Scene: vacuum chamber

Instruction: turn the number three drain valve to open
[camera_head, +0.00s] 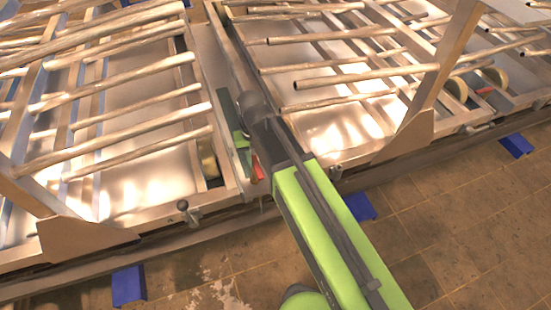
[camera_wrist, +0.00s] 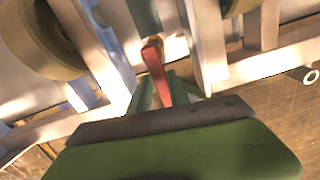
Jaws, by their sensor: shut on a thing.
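A valve with a red lever handle (camera_wrist: 154,62) stands in the narrow gap between two metal frame members in the wrist view. A brass-coloured part shows at the lever's far end. The green fingers of my gripper (camera_wrist: 163,92) are shut around the near part of the lever, one on each side. In the head view the red handle (camera_head: 258,168) shows just left of my arm, beside my gripper (camera_head: 247,152), partly covered by it. No number is legible on the valve, and I cannot tell how far it is turned.
Metal racks with several rods stand left (camera_head: 110,130) and right (camera_head: 340,75) of my arm. Another red handle (camera_head: 485,90) shows at the far right. A cream wheel (camera_wrist: 42,40) is close at left in the wrist view. Tiled floor (camera_head: 450,235) is open in front.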

